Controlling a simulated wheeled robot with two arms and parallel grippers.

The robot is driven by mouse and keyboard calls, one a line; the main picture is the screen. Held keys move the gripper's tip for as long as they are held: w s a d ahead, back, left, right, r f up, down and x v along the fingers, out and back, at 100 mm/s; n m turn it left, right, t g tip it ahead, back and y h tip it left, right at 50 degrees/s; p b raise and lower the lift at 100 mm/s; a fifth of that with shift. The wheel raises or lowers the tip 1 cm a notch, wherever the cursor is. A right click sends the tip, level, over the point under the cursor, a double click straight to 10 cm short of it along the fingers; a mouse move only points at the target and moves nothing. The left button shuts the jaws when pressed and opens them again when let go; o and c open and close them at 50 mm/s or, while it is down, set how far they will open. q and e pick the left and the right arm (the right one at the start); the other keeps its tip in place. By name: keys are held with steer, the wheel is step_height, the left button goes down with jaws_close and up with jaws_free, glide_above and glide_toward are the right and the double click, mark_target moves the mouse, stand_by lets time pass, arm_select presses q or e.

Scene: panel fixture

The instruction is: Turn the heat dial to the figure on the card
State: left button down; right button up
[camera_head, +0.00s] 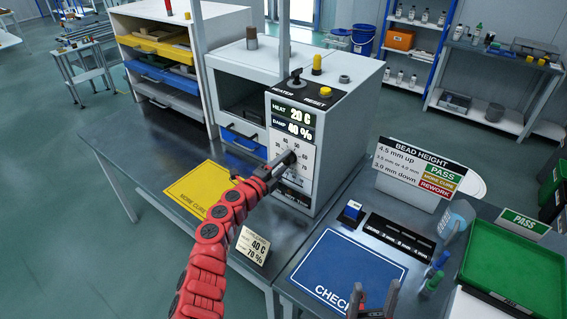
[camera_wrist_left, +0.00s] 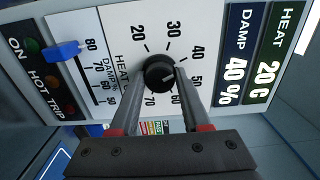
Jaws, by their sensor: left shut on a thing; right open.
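The heat dial (camera_wrist_left: 158,72) is a round black knob on the white panel, ringed by figures from 20 to 70. My left gripper (camera_wrist_left: 161,77) has a finger on each side of it and is shut on it. A pale mark on the knob's face lies toward its lower right; its exact figure is hard to tell. In the head view my left gripper (camera_head: 289,158) covers the dial. The heat display (camera_head: 291,111) reads 20 C and the damp display reads 40 %. The card (camera_head: 253,246) reads 40 C and 70 %. My right gripper (camera_head: 374,305) is open at the bottom edge.
A blue damp slider (camera_wrist_left: 63,52) sits beside the dial. The machine's top has a heater switch (camera_head: 295,77) and a yellow reset button (camera_head: 325,94). A yellow mat (camera_head: 200,190) and a blue check mat (camera_head: 345,268) lie in front. A green tray (camera_head: 515,268) stands right.

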arm_select(q)
steer(key=shift+c, duration=1.8)
jaws_free()
steer(key=shift+s+a+f, duration=0.15)
steer(key=shift+s+a, duration=0.3)
steer(key=b+v, duration=0.2)
steer(key=v, duration=1.4)
steer(key=shift+b, duration=0.4)
steer(key=shift+s, duration=0.1)
